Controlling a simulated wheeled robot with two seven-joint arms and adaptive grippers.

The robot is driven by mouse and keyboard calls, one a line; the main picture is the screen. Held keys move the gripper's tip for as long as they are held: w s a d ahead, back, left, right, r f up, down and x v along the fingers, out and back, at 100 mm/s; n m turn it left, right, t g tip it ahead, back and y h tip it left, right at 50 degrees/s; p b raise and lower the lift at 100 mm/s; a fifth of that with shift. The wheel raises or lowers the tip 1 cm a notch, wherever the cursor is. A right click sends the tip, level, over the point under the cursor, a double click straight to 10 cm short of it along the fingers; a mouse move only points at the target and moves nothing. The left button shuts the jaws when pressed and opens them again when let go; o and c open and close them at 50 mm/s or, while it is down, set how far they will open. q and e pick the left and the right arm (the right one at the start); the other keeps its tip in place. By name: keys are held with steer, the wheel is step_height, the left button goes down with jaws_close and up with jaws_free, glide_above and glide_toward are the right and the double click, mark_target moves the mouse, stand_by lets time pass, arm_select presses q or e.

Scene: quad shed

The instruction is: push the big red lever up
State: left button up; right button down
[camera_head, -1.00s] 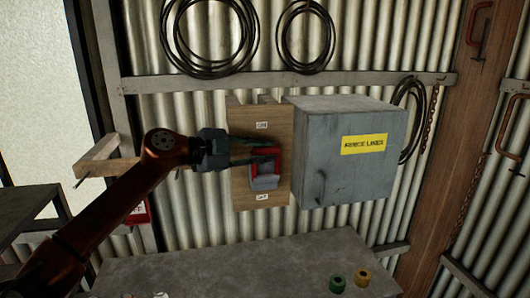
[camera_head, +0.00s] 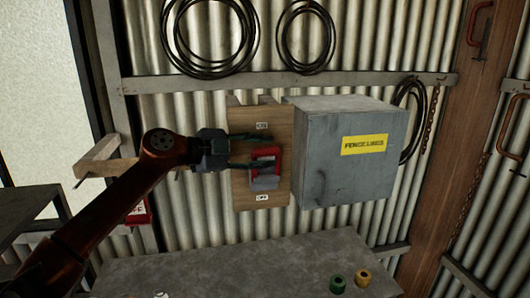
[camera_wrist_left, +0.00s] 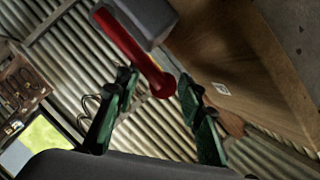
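The big red lever (camera_head: 268,152) is a U-shaped handle on a grey block (camera_head: 265,183), mounted on a wooden board (camera_head: 241,190). The board has an ON label (camera_head: 262,126) at the top and an OFF label (camera_head: 262,197) at the bottom. My left gripper (camera_head: 250,151) is open at the lever's left side, fingers pointing right. In the left wrist view the red lever (camera_wrist_left: 125,40) reaches down to between the open green fingertips (camera_wrist_left: 158,82). I cannot tell whether they touch it. My right gripper is not in view.
A grey metal box (camera_head: 345,175) with a yellow label stands right beside the board. Black cable coils (camera_head: 208,70) hang above. A grey bench top (camera_head: 240,270) lies below, with a green spool (camera_head: 337,284) and a yellow spool (camera_head: 362,278).

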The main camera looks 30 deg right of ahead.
arm_select(q)
steer(key=w+v, duration=0.1)
steer(key=v, duration=1)
steer(key=shift+s+a, duration=0.4)
